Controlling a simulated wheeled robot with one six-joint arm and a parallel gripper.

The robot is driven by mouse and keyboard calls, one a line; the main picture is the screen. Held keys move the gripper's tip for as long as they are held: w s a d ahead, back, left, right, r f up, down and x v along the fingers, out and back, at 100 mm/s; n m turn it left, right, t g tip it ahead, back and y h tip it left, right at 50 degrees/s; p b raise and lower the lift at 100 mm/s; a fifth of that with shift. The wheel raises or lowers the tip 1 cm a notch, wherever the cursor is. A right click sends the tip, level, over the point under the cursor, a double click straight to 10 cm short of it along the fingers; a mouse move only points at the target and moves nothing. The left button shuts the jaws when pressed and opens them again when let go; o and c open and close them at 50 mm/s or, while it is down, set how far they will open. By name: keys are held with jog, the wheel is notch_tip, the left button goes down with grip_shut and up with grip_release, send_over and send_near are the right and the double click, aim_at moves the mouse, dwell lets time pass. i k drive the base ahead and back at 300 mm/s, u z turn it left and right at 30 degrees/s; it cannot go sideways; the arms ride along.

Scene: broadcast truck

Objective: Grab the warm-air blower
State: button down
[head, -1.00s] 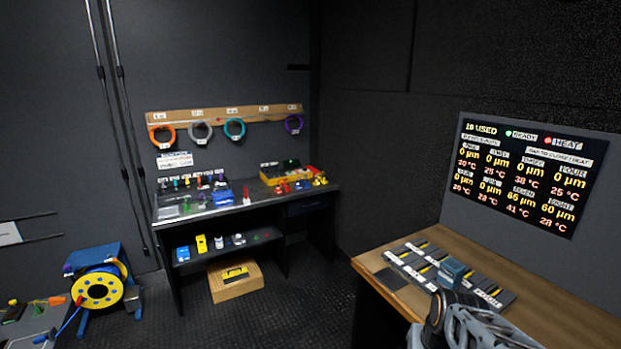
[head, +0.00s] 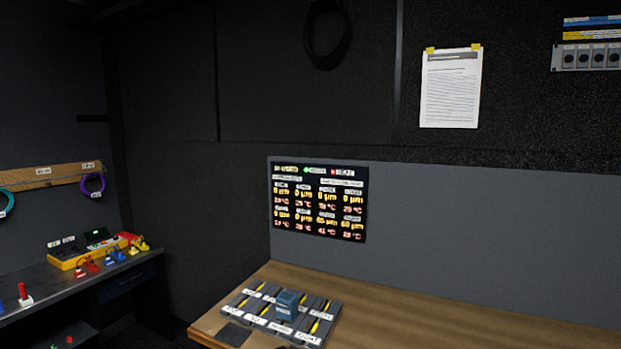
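I cannot make out a warm-air blower for certain in the head view. A small blue-grey block (head: 287,305) with a white label stands on a dark slotted tray (head: 235,299) on the wooden desk. A yellow and red case (head: 88,254) with a dark top sits on the dark bench at the left. Whether either is the blower I cannot tell. My gripper is not in view.
The wooden desk (head: 420,318) is bare to the right of the tray. A status screen (head: 320,202) stands behind it on a grey panel (head: 480,225). The dark bench (head: 40,285) at left holds small coloured connectors. Purple cable loop (head: 93,185) hangs above.

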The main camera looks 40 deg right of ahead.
aim_at(286, 301)
jog(key=u, duration=0.2)
jog(key=k, duration=0.5)
jog(key=u, duration=0.5)
jog(key=k, duration=0.7)
jog(key=z, duration=0.6)
jog(key=i, duration=1.7)
jog(key=u, duration=0.85)
